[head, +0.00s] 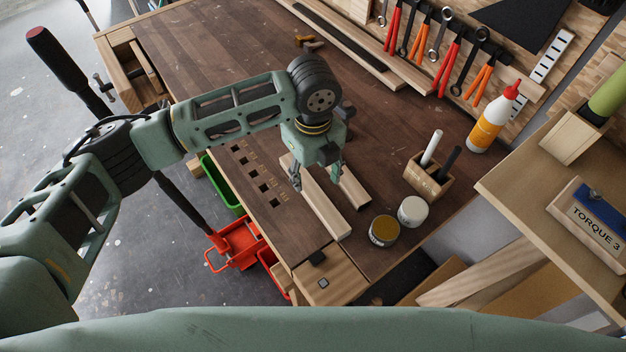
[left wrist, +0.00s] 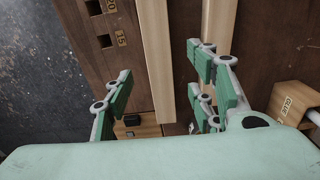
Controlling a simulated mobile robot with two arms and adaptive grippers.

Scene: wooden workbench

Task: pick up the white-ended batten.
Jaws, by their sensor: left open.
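Two pale wooden battens lie side by side on the dark workbench under my left gripper (head: 317,178). The left batten (head: 326,211) is the longer-looking one in the head view; the right batten (head: 355,193) lies just beside it with a gap. I cannot make out a white end on either one. In the left wrist view my left gripper (left wrist: 163,88) is open and empty. The left batten (left wrist: 156,50) runs between its fingers, and the right batten (left wrist: 217,22) passes partly behind the right-hand fingers. My right gripper is not in view.
A tin with a dark yellow top (head: 384,230), a white-topped jar (head: 412,210) and a wooden marker holder (head: 428,180) stand to the right. A glue bottle (head: 490,122) stands farther right. A row of square holes (head: 264,187) lies left of the battens. The bench's far left is clear.

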